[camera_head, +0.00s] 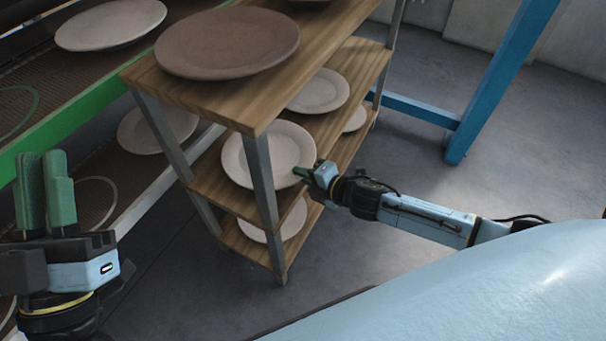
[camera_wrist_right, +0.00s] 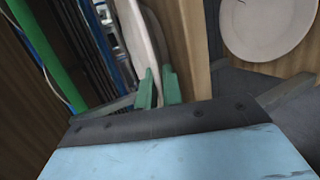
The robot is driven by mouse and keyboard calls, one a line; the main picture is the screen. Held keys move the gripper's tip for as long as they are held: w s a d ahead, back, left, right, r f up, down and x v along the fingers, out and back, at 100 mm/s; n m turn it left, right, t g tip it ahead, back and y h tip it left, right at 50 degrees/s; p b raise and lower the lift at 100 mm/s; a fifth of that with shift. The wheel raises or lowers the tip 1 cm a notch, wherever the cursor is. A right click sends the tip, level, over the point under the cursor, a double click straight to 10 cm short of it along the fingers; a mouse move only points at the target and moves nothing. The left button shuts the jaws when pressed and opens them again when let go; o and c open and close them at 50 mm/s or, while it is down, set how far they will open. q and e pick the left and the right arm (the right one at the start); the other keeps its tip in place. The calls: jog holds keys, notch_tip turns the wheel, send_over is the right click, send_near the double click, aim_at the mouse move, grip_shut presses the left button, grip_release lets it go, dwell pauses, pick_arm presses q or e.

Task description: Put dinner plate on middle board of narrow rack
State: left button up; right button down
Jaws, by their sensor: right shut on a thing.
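The narrow rack (camera_head: 188,95) is wooden with grey metal posts and has a top, a middle and a lower board. My right gripper (camera_head: 303,173) is shut on the rim of a pale dinner plate (camera_head: 262,152), at the height of the middle board (camera_head: 212,190). A front post hides part of this plate. In the right wrist view, the plate (camera_wrist_right: 141,42) shows nearly edge-on at the green fingers (camera_wrist_right: 158,88). I cannot tell whether it touches the board. My left gripper (camera_head: 46,190) is empty at the lower left, its fingers close together; any gap is unclear.
A brown plate (camera_head: 228,42) lies on the top board. Another pale plate (camera_head: 318,91) lies farther back on the middle board, and one (camera_head: 290,222) on the lower board. A green-edged rack (camera_head: 90,112) with plates stands left; a blue frame (camera_head: 490,85) stands right.

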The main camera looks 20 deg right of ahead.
jog(key=c, duration=1.8)
grip_release()
pick_arm(q)
jog(key=shift+r, duration=0.1)
